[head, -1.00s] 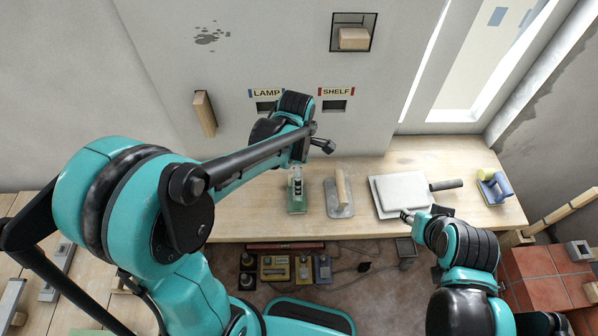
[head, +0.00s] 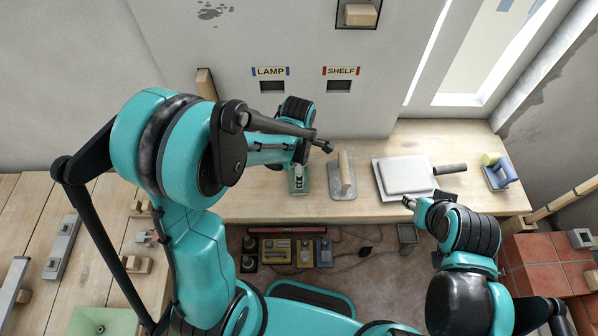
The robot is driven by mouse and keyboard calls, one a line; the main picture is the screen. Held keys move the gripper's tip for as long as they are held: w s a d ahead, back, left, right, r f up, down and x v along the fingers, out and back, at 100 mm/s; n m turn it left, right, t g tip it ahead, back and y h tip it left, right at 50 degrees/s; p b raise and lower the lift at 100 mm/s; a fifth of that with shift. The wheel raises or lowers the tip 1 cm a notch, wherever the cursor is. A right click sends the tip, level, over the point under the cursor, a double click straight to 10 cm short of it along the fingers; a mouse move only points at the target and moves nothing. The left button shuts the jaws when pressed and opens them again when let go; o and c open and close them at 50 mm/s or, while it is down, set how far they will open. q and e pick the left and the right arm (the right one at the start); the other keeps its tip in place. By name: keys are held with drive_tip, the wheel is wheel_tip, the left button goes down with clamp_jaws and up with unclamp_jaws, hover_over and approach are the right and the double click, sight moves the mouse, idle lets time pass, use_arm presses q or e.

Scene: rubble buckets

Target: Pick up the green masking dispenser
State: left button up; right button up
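A flat green piece (head: 305,187) lies on the wooden bench below my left wrist, and I take it as part of the green masking dispenser. Most of it is hidden. My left gripper (head: 298,178) points down over this green piece. Its fingers are small and partly covered by my wrist, so I cannot tell if they touch it or are closed. Farther right, a blue tool with a yellow-green roll (head: 489,160) lies at the bench's right end. My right gripper (head: 408,202) is at the bench's front edge, near a white board, with its opening unclear.
A float with a wooden handle (head: 343,178) lies just right of my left gripper. A white board (head: 404,175) and a dark-handled tool (head: 450,169) lie farther right. The wall has LAMP (head: 270,71) and SHELF (head: 341,71) labels. Boxes (head: 277,251) stand below the bench.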

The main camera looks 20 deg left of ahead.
use_arm(q)
drive_tip(key=c, duration=0.5)
drive_tip(key=shift+c, duration=0.2)
drive_tip(key=shift+r, duration=0.6)
wheel_tip(320, 180, up, 3)
drive_tip(key=shift+f+p, duration=0.1)
drive_tip(key=shift+p, duration=0.35)
drive_tip(key=s+d+r, duration=0.2)
drive_tip(key=d+r, duration=0.5)
drive_tip(key=d, duration=0.4)
drive_tip(key=shift+s+d+p, duration=0.2)
drive_tip(key=shift+d+p, duration=0.05)
drive_tip(key=shift+p, duration=0.15)
drive_tip(key=o, duration=0.7)
drive_tip(key=c, duration=0.7)
drive_tip(key=shift+c, duration=0.2)
